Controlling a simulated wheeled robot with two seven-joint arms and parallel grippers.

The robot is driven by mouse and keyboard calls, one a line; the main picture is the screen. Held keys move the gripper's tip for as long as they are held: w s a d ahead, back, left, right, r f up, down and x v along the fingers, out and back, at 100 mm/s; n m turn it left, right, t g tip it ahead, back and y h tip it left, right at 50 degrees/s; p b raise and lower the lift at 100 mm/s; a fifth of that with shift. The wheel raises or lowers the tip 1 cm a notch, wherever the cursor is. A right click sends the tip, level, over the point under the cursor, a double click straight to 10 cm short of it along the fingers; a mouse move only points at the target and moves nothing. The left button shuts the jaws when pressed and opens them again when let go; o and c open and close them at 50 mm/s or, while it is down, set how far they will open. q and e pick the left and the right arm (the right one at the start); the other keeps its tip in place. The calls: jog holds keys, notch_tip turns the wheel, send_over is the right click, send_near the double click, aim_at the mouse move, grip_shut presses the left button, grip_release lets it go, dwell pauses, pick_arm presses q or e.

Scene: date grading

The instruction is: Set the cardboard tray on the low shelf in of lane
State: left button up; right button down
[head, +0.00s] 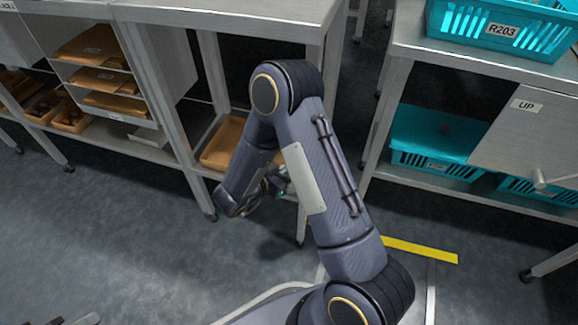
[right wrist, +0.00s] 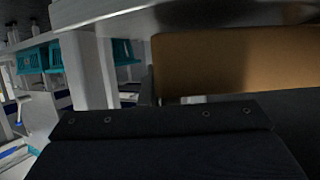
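A brown cardboard tray (head: 222,142) is at the low shelf (head: 199,168) under the middle table in the head view, partly hidden by my right arm. My right gripper (head: 277,184) is beside the tray's right end, near a table leg; its fingers are mostly hidden there. In the right wrist view a brown cardboard wall (right wrist: 235,62) stands close beyond the dark gripper body (right wrist: 165,140). I cannot tell whether the fingers grip it. A small dark part of my left gripper (head: 78,321) shows at the bottom left edge; its opening is not visible.
The left rack holds several brown trays (head: 90,45). On the right, a teal crate (head: 500,28) marked R203 is on the upper surface, with teal crates (head: 432,163) below. A panel marked UP (head: 525,125) hangs there. Yellow tape (head: 420,250) marks the floor. The front-left floor is clear.

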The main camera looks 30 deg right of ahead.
jog(key=shift+f+b, duration=0.35)
jog(key=shift+f, duration=0.35)
dwell(0.4)
jog(key=c, duration=1.6)
grip_release()
